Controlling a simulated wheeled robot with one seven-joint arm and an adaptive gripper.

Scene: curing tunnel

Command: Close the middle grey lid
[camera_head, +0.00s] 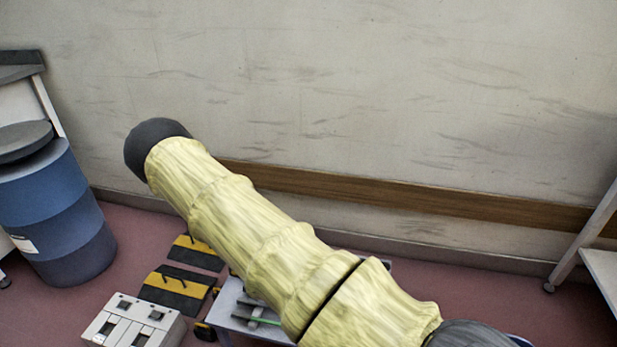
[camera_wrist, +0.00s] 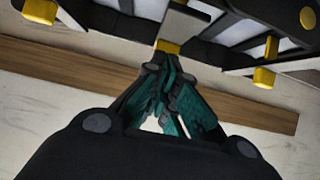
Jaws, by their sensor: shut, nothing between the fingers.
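My gripper (camera_wrist: 166,78) is in the wrist view, with its dark fingers and teal pads closed together and empty. It points toward a black and light-grey structure with yellow blocks (camera_wrist: 265,76) at the top of that view. The fingertips are near a yellow block (camera_wrist: 168,47) there; I cannot tell whether they touch. I cannot make out the middle grey lid for certain in either view. In the head view my yellow-sleeved arm crosses the centre and hides what is behind it; the gripper itself does not show there.
A blue drum (camera_head: 58,215) stands at the left. A light box with dark openings (camera_head: 135,322) and black-and-yellow pieces (camera_head: 178,290) are low left. A small grey table (camera_head: 228,300) is partly behind my arm. A wooden rail (camera_head: 420,200) runs along the wall.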

